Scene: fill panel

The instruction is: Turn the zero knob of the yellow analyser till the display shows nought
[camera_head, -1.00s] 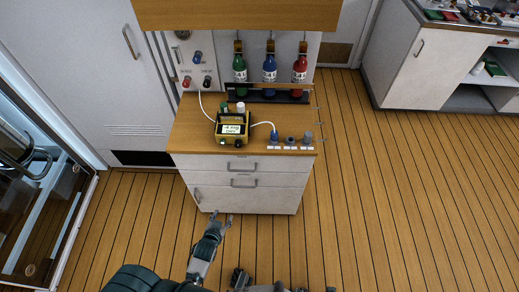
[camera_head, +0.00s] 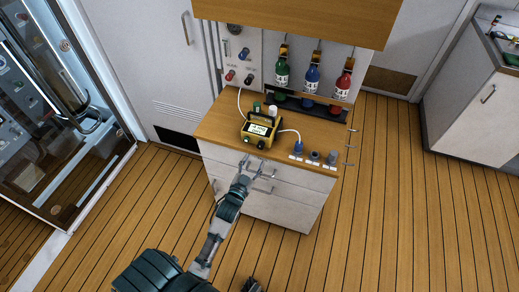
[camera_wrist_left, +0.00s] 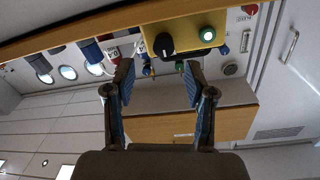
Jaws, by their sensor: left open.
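The yellow analyser (camera_head: 261,132) stands on the wooden top of the cabinet, its lit display (camera_head: 259,130) facing up; the reading is too small to make out. My left gripper (camera_head: 256,168) is open and empty, in front of the drawers and below the analyser, apart from the knob. A dark part at the bottom edge may be my right gripper (camera_head: 251,285).
A white cable runs from the analyser to a blue plug (camera_head: 298,148) beside grey sockets (camera_head: 315,156). Green, blue and red bottles (camera_head: 312,78) hang behind. Drawer handles (camera_head: 262,190) stick out near my left gripper. A glass-doored cabinet (camera_head: 50,110) stands left; floor is clear right.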

